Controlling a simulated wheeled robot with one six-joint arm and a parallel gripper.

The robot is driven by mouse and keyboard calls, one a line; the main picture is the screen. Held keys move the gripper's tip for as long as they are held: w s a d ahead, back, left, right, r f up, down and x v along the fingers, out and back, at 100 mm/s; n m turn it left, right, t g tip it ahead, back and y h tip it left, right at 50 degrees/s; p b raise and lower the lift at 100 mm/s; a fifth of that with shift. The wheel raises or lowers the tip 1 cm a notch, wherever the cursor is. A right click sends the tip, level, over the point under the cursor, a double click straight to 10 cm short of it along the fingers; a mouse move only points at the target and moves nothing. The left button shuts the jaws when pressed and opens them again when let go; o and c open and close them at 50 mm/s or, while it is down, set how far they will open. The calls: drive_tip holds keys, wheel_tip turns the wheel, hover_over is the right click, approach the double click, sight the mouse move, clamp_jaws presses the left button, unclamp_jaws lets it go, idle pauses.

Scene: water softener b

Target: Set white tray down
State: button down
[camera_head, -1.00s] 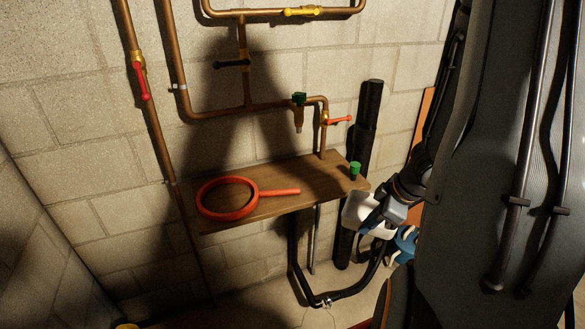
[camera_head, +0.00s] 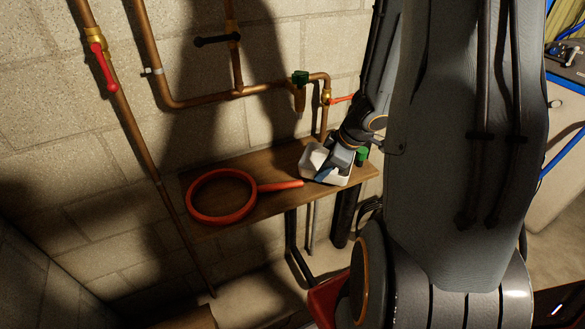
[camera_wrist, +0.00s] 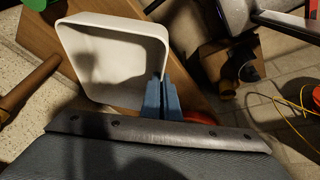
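The white tray (camera_head: 312,158) is a shallow square dish with rounded corners, at the right part of the wooden shelf (camera_head: 272,172). In the wrist view the tray (camera_wrist: 112,55) shows its empty inside. My gripper (camera_wrist: 160,97) has its blue fingers close together on the tray's wall at one corner. In the head view my gripper (camera_head: 335,173) is at the tray, partly hidden by my arm. The tray is over the shelf; I cannot tell whether its base touches the wood.
A red ring-shaped wrench (camera_head: 282,187) lies on the shelf's left part, its handle end close to the tray. A small green-topped part (camera_head: 361,154) stands right of the tray.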

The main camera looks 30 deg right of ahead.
drive_tip(key=w+a, duration=0.1)
drive_tip(key=w, duration=0.1)
drive_tip(key=w+a+p, duration=0.1)
drive_tip(key=w+a, duration=0.1)
drive_tip(key=w, duration=0.1)
drive_tip(key=w+a, duration=0.2)
drive_tip(key=w, duration=0.1)
drive_tip(key=shift+a, duration=0.15)
drive_tip(key=shift+f+b, duration=0.5)
drive_tip(key=shift+f, duration=1.25)
drive_tip(key=shift+f, duration=0.15)
drive_tip(key=c, duration=2.3)
unclamp_jaws()
